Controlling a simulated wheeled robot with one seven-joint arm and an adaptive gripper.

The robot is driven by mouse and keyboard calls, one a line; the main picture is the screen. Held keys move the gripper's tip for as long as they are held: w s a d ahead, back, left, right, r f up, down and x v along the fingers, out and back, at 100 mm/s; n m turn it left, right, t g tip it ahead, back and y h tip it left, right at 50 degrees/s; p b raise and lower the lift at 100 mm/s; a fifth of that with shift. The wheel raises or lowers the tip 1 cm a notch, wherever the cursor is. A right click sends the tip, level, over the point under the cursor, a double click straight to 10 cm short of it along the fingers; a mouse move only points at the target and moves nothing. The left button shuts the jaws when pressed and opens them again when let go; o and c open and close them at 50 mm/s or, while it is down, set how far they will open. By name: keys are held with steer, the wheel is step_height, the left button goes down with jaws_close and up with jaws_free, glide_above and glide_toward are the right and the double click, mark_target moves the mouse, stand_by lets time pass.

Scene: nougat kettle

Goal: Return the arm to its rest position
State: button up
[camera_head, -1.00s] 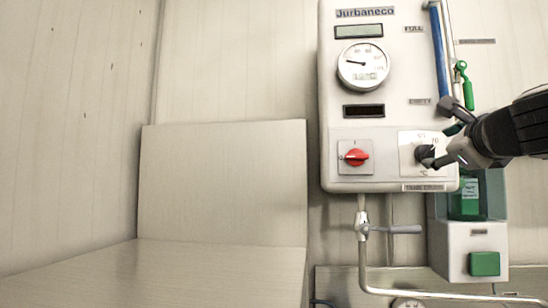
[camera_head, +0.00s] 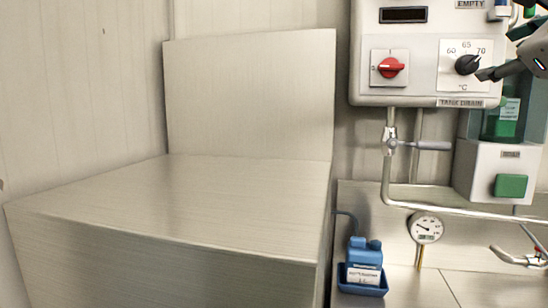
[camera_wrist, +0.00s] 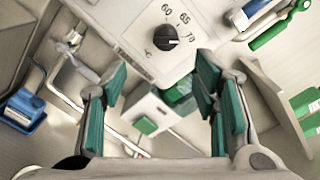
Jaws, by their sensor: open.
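My gripper (camera_wrist: 160,100) is open and empty in the wrist view, its green-padded fingers spread to either side. In the head view only part of my gripper shows at the right edge, with a fingertip close to the black temperature knob (camera_head: 467,65). The knob, marked 60, 65 and 70 °C, also shows in the wrist view (camera_wrist: 166,37), beyond the fingers and not between them. Whether a finger touches it cannot be told from the head view; in the wrist view it stands apart.
The control panel (camera_head: 425,88) carries a red switch (camera_head: 390,67). A large metal block (camera_head: 180,195) fills the left.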

steer(key=s+a+f+n+g+y, duration=0.3)
steer(key=a+f+n+g+y, duration=0.25)
steer(key=a+f+n, duration=1.15)
steer(key=s+f+n+g, duration=0.3)
steer(key=s+f+n, duration=0.3)
steer(key=f, duration=0.4)
steer(key=s+a+f+n+g+h, duration=0.1)
steer(key=s+f+n+g, duration=0.3)
steer(key=s+f, duration=0.5)
steer(key=f+n, duration=0.1)
steer(key=n, duration=0.1)
steer(key=shift+n, duration=0.4)
